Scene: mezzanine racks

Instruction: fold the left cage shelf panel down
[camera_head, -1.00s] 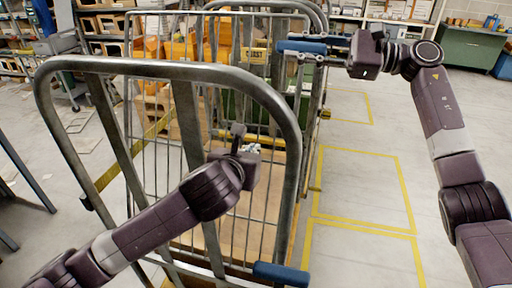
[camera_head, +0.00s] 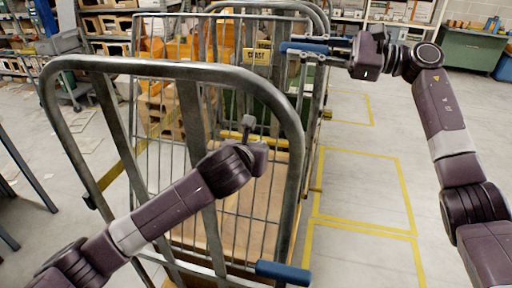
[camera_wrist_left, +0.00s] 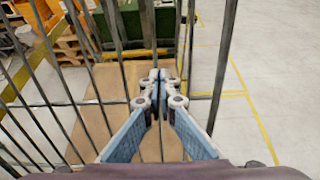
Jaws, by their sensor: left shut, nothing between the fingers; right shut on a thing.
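The near roll cage has a thick grey tubular end frame (camera_head: 165,68). Behind that frame a wire mesh panel (camera_head: 222,220) stands upright, which I take for the shelf panel. My left gripper (camera_wrist_left: 158,80) is shut and empty, its fingertips among the upright wires in the left wrist view; I cannot tell whether they touch. In the head view its fingers are hidden by my left wrist. My right gripper (camera_head: 322,49) is shut on the far blue handle (camera_head: 302,46) at the cage's right side. A near blue handle (camera_head: 284,272) is free.
A wooden base board (camera_wrist_left: 105,95) lies low in the cage. Orange bins (camera_head: 188,45) and a yellow sign (camera_head: 257,57) are behind the mesh. Yellow-lined floor (camera_head: 362,190) to the right is clear. Shelves line the back.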

